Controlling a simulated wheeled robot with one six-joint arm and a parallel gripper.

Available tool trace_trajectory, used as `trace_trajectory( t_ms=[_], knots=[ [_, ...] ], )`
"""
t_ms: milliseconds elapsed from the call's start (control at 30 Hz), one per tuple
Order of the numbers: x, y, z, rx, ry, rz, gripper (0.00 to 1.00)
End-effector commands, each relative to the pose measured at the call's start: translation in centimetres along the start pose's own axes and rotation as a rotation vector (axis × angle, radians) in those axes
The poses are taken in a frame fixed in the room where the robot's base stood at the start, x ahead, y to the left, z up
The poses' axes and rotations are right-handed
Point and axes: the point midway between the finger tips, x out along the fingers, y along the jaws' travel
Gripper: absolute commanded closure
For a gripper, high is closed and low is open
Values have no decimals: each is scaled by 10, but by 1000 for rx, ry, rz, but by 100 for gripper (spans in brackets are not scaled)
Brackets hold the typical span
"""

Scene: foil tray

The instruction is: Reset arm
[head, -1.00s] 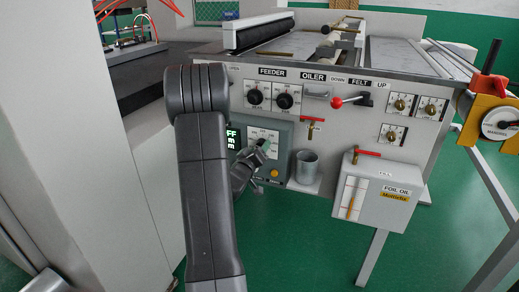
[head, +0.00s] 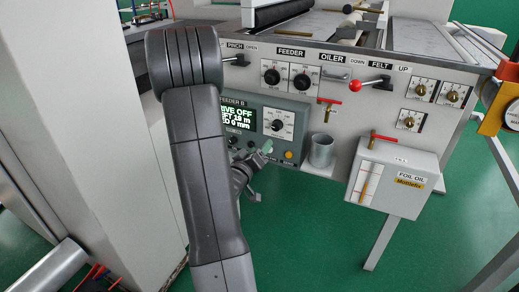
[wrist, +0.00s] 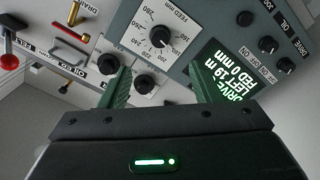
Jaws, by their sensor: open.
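My arm stands in front of the machine's control panel in the head view, and my gripper (head: 258,160) is partly hidden behind its wrist. In the wrist view my gripper (wrist: 160,88) shows two green fingers spread apart with nothing between them. Beyond the fingers is the panel with the feed dial (wrist: 161,37) and the green-lit display (wrist: 229,68).
A metal cup (head: 321,150) stands on a small ledge right of the display unit. A red-knobbed lever (head: 356,86) sticks out above. Green floor (head: 310,245) is open below.

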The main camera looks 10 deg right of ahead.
Motion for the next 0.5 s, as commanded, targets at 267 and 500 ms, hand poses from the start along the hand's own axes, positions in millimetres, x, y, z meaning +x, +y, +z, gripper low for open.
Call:
trace_trajectory(
  t_ms=[267,500],
  knots=[
    [15,0,1,1,-2,1,42],
    [60,0,1,1,-2,3,42]
  ],
)
